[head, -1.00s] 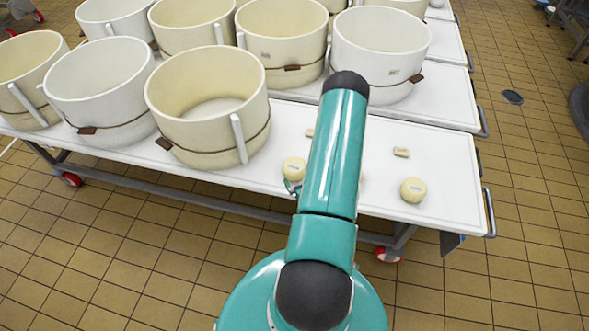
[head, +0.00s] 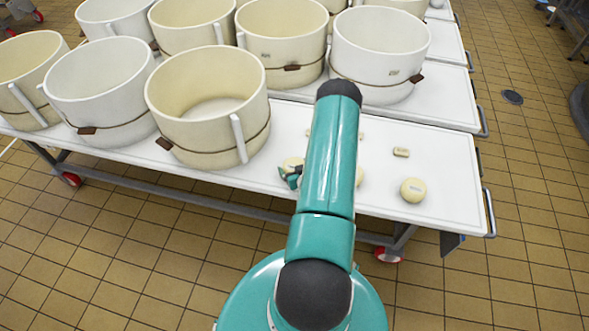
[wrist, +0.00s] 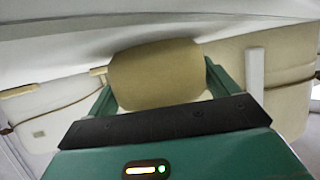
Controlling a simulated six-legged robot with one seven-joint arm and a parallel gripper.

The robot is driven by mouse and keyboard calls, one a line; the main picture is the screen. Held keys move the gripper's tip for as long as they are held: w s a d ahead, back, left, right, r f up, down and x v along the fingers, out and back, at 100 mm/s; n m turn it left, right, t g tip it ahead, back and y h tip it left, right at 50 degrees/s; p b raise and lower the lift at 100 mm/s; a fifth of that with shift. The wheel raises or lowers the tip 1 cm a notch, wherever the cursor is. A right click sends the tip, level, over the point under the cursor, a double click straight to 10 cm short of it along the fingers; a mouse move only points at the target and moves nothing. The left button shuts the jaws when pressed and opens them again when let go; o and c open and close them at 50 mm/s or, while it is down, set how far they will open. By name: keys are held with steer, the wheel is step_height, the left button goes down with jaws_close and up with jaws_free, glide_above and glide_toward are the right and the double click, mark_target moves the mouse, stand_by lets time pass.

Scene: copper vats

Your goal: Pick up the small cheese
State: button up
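Round pale-yellow cheeses lie on the white table near its front edge. One cheese (head: 292,163) is left of my arm, partly hidden by my gripper (head: 290,179). Another cheese (head: 412,190) is to the right, and one is mostly hidden behind my arm. In the wrist view, a cheese (wrist: 155,75) fills the space between the two green fingers of my gripper (wrist: 158,82). The fingers look open, one on each side of it; contact is not clear. The cheese appears to rest on the table.
A small rectangular piece (head: 401,152) lies on the table (head: 450,190) to the right; others are partly hidden by my arm. A large cream vat (head: 208,110) stands left of the cheeses, with several more vats behind.

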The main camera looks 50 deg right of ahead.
steer(key=c, duration=0.7)
steer(key=shift+c, duration=0.2)
steer(key=shift+r, duration=0.15)
steer(key=shift+r, duration=0.55)
steer(key=s+a+r, duration=0.8)
steer(key=a+r, duration=0.3)
steer(key=shift+a+r, duration=0.2)
steer(key=shift+r, duration=0.15)
steer(key=shift+s, duration=0.1)
